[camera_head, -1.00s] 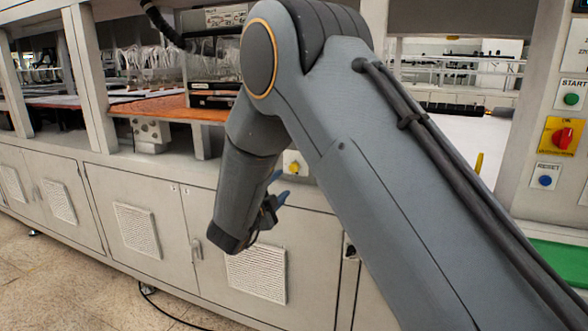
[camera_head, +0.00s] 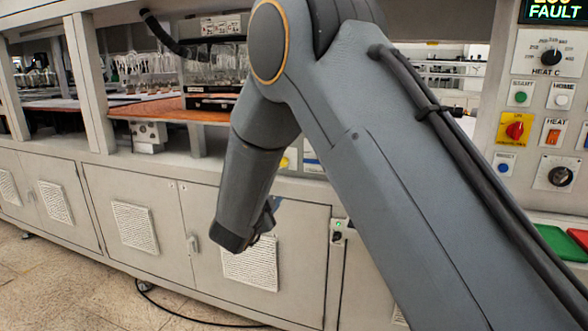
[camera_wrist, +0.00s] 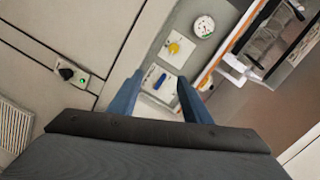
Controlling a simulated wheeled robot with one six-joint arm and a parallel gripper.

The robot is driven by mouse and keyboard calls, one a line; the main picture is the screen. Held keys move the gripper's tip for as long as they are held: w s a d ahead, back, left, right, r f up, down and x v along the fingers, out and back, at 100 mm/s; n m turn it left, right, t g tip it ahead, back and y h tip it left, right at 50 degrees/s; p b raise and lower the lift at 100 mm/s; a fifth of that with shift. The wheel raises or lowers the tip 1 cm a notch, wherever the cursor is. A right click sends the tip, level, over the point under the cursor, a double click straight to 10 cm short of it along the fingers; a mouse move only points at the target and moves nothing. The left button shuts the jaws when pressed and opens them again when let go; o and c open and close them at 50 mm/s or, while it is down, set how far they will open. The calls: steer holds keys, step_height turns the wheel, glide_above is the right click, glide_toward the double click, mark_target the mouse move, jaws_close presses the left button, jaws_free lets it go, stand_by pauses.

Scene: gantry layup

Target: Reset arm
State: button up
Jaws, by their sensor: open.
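My arm reaches across the head view and bends down in front of the grey machine cabinet (camera_head: 150,180). My gripper shows in the wrist view (camera_wrist: 158,98) as two blue fingers set apart with nothing between them. Beyond the fingers is a small panel with a blue handle or switch (camera_wrist: 160,81), a yellow knob (camera_wrist: 173,48) and a round gauge (camera_wrist: 203,27). I cannot tell how far the fingers are from the panel. In the head view the fingers are mostly hidden behind my wrist.
The floor (camera_head: 70,280) at lower left is clear except for a cable.

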steer(key=s+d+f+n+g+y, duration=0.6)
steer(key=s+d+n+g, duration=0.1)
steer(key=s+d+n, duration=0.35)
steer(key=s+d+f+n+g, duration=0.1)
steer(key=s+d+n+g, duration=0.1)
steer(key=s+d, duration=0.3)
steer(key=s+d+f+n+g+h, duration=0.1)
steer(key=s+d+g, duration=0.3)
steer(key=s, duration=1)
steer(key=s+d+f+n+g, duration=0.1)
steer(key=s+d+n+g, duration=0.1)
steer(key=s+d, duration=0.4)
steer(key=s+g, duration=0.1)
steer(key=s, duration=0.2)
steer(key=shift+s+n+h, duration=0.15)
steer(key=shift+n+h, duration=0.15)
steer(key=shift+n, duration=0.05)
